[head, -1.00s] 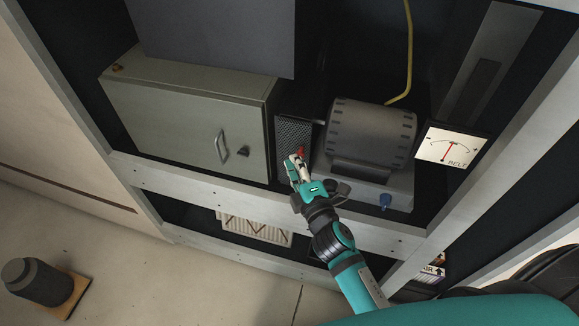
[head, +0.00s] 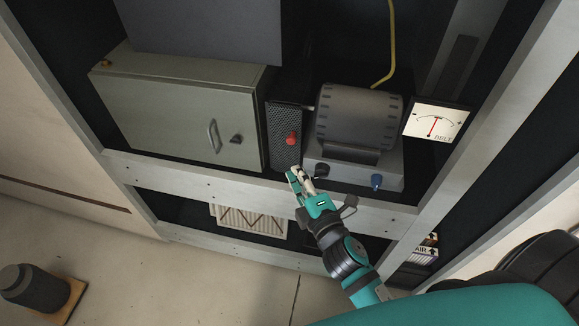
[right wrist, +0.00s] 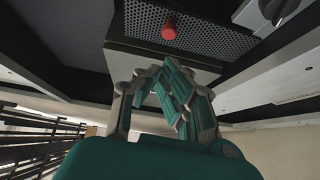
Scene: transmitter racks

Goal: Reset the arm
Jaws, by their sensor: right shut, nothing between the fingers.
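My right gripper (head: 301,172) is shut and empty in the head view, just in front of the rack's light crossbar. Its fingertips point up toward a red knob (head: 291,138) on a narrow dark box with a perforated front (head: 284,122). The fingers are apart from the knob, below it in the picture. In the right wrist view the closed fingers (right wrist: 172,85) show below the red knob (right wrist: 169,28), with a gap between them. My left gripper is not in view.
A grey-green cabinet (head: 170,110) stands left of the perforated box. A belt gauge (head: 435,122) is further right. The crossbar (head: 170,172) runs in front. A dark cylinder (head: 33,284) stands on the floor.

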